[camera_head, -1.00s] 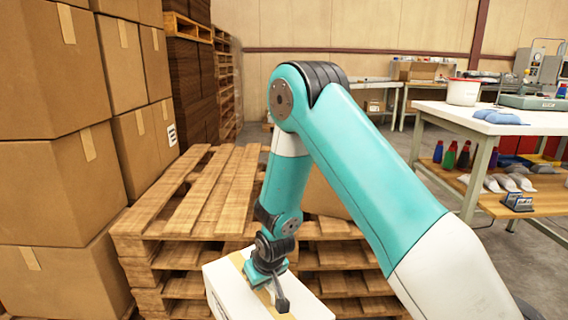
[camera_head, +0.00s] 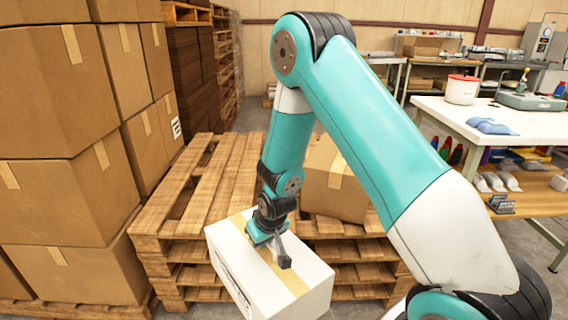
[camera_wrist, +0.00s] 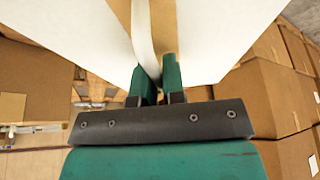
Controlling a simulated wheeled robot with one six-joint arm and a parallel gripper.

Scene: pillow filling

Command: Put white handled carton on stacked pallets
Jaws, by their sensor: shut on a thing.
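The white handled carton (camera_head: 300,293) hangs from my gripper (camera_head: 268,246) in front of the stacked pallets. A tan tape strip runs across its top. In the wrist view the carton (camera_wrist: 215,40) fills the top, and my gripper (camera_wrist: 157,85) is shut on its pale handle strap (camera_wrist: 142,35). The stacked pallets (camera_head: 185,225) stand behind the carton, with bare slats at the left of their top. The carton hides part of their front face. In the head view my arm hides part of the stack's right side.
A brown carton (camera_head: 335,180) sits on the right part of the pallet top. Tall stacks of brown boxes (camera_head: 60,180) stand close at the left. A white worktable (camera_head: 470,118) with a bucket (camera_head: 461,90) stands at the right.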

